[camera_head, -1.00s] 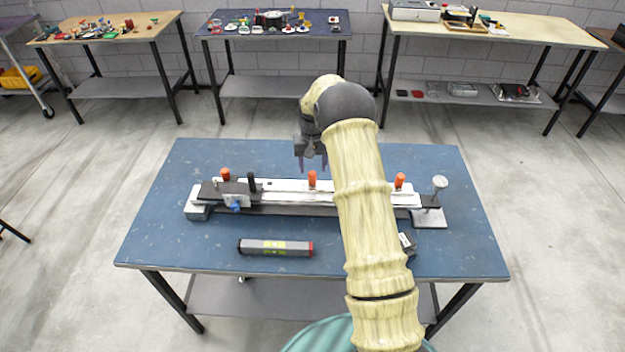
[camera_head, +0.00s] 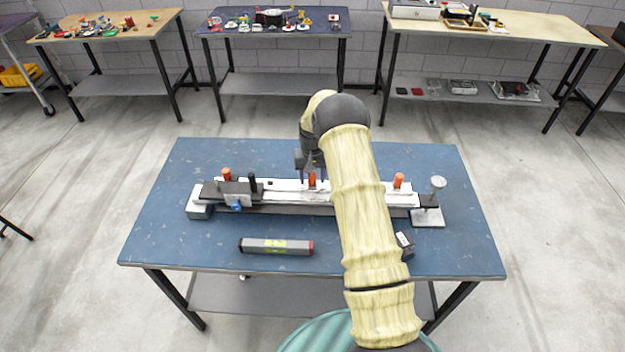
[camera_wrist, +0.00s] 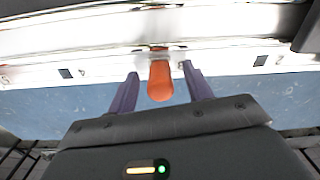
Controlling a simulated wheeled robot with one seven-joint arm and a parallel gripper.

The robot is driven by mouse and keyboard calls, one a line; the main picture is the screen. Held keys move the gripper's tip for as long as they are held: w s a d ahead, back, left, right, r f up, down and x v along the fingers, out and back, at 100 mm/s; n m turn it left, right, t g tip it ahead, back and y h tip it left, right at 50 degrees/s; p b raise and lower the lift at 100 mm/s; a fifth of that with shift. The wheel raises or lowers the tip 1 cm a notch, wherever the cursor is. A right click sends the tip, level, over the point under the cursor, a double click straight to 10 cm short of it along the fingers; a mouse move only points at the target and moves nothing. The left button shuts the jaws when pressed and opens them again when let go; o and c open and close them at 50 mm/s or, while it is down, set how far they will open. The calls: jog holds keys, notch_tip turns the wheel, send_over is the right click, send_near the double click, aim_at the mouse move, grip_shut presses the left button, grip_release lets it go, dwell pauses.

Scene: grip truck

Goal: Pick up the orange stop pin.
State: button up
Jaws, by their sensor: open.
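Three orange pins stand on the long white and dark rail fixture: a left one (camera_head: 227,175), a middle one (camera_head: 312,181) and a right one (camera_head: 399,180). Which is the stop pin is not marked. My gripper (camera_head: 311,177) is open, pointing down at the middle pin. In the wrist view, the purple fingers of my gripper (camera_wrist: 160,72) lie on either side of that orange pin (camera_wrist: 159,82), with a visible gap on each side. The pin's lower part is hard to make out.
The fixture (camera_head: 290,208) lies across the blue table (camera_head: 190,250), with a black pin (camera_head: 253,183) near its left end and a round-headed post (camera_head: 438,183) at its right. A grey bar (camera_head: 276,247) lies in front. The table behind the fixture is clear.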

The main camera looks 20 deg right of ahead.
grip_shut()
jog(key=shift+r, duration=0.1)
notch_tip(320, 180, up, 10)
jog(key=shift+f+b, duration=0.1)
jog(key=shift+b, duration=1)
notch_tip(320, 180, up, 8)
jog(key=p, duration=0.6)
jog(key=shift+f, duration=0.2)
dwell(0.4)
